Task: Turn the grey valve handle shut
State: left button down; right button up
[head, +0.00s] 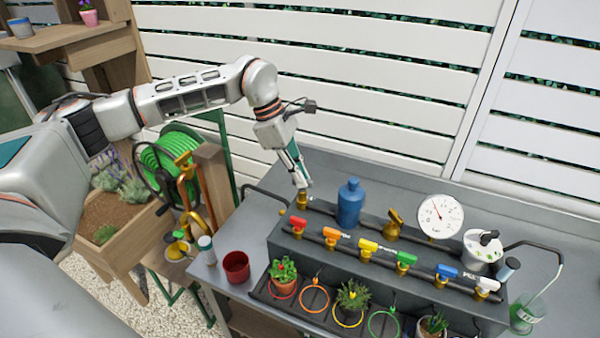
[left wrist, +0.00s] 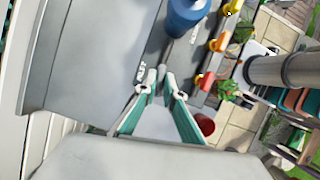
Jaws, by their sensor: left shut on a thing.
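My left gripper (head: 299,176) reaches down to the back left end of the grey pipe manifold. It is shut on the grey valve handle. A brass valve body (head: 302,198) shows just below the fingertips in the head view. The handle is mostly hidden there by the fingers. In the left wrist view my left gripper (left wrist: 165,92) has its green-sided fingers closing in towards a small grey bar (left wrist: 163,73), which looks like the handle. Its exact angle is hard to tell. My right gripper is in neither view.
A blue bottle (head: 349,204) stands close right of the gripper. Farther right are a second brass fitting (head: 395,222) and a white gauge (head: 440,216). A row of coloured valves, including a red one (head: 298,222), runs in front. A red pot (head: 236,266) stands front left.

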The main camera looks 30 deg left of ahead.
pick_arm(q)
jog(key=shift+w+r+m+g, duration=0.15)
jog(key=shift+m+g, duration=0.15)
jog(key=shift+m, duration=0.6)
jog(key=c, duration=2.1)
grip_release()
jog(key=shift+c, duration=0.2)
jog(key=v, duration=1.1)
jog(key=shift+a+r, duration=0.25)
jog(key=shift+r, duration=0.1)
